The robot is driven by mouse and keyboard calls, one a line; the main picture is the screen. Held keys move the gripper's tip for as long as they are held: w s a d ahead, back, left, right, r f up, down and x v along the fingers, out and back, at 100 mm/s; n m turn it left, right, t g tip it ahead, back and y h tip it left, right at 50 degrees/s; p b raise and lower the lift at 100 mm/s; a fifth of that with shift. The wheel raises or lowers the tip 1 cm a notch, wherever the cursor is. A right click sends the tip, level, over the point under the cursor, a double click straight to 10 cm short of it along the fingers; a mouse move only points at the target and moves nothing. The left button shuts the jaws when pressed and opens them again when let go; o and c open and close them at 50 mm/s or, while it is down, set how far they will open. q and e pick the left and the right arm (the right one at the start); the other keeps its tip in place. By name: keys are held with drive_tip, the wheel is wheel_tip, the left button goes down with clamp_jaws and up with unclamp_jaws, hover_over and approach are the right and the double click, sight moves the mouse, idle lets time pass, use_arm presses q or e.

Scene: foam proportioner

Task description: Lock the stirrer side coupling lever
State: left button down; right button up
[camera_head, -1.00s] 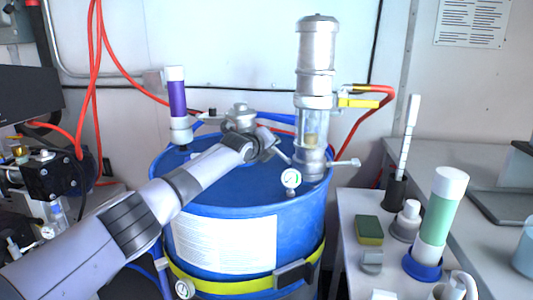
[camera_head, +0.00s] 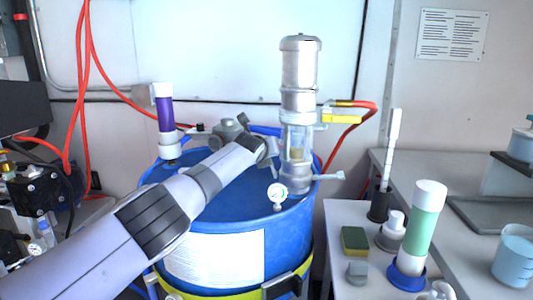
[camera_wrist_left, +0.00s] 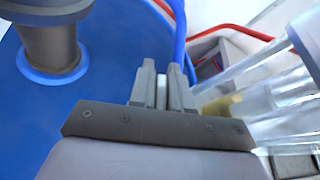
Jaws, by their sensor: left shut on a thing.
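A tall metal unit (camera_head: 299,72) with a clear lower section (camera_head: 297,143) stands on the blue drum (camera_head: 225,210). A pale lever (camera_head: 331,176) sticks out to the right from its base. My left arm reaches over the drum. My left gripper (camera_head: 270,148) is beside the unit's left side. In the left wrist view my gripper (camera_wrist_left: 162,75) is shut on a thin pale piece (camera_wrist_left: 161,92), which looks like a coupling lever. Most of it is hidden between the fingers. The clear section (camera_wrist_left: 270,90) is close on the right there. My right gripper is not in view.
Hoses run behind.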

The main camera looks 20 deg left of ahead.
use_arm(q)
drive_tip(key=shift+d+m, duration=0.3)
idle(0.5)
idle(0.3)
drive_tip(key=c, duration=1.2)
unclamp_jaws()
drive_tip(key=shift+o, duration=0.2)
drive_tip(key=shift+r, duration=0.1)
